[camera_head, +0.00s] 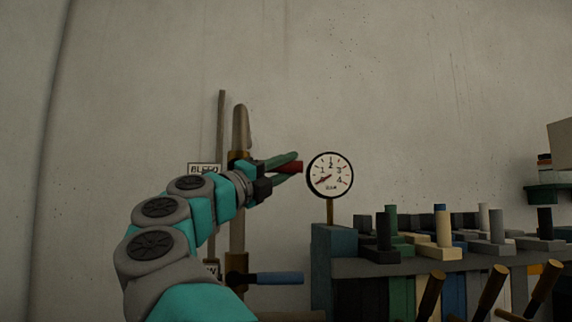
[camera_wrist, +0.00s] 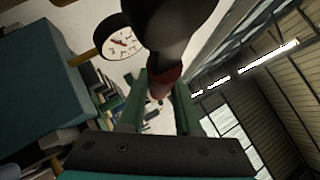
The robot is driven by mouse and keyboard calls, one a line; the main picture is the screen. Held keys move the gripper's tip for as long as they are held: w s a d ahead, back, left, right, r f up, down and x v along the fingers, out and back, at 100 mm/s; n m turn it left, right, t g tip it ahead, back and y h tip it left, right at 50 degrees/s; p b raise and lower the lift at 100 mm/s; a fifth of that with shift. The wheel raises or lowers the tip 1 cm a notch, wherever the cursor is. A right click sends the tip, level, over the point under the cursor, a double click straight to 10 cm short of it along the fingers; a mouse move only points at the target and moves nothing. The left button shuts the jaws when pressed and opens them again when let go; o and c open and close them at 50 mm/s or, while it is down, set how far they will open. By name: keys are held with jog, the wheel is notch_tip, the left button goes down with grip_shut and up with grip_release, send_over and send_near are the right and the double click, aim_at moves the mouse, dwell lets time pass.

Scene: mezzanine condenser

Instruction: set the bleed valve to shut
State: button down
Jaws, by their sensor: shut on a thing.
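The bleed valve's red handle (camera_head: 291,167) points to the right, about level, across the upright pipe (camera_head: 240,130). Its brass body (camera_head: 235,157) is partly hidden behind my gripper, next to a label reading BLEED (camera_head: 204,169). My gripper (camera_head: 286,167) has its green fingers closed around the handle, one above and one below, with the red end showing between them. In the wrist view the red part of the handle (camera_wrist: 166,78) lies between the two green fingers (camera_wrist: 160,104); a dark, close shape covers the area above it.
Below, a second valve with a blue handle (camera_head: 278,278) points right from the same pipe. A round gauge (camera_head: 330,175) stands close right of my gripper, its needle low. The wall above is clear.

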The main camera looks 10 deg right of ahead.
jog(key=shift+f+g, duration=0.2)
jog(key=shift+g, duration=0.1)
jog(key=c, duration=0.6)
grip_release()
jog(key=shift+r, duration=0.1)
jog(key=b+v, duration=0.1)
jog(key=v, duration=0.7)
jog(key=shift+d, duration=0.1)
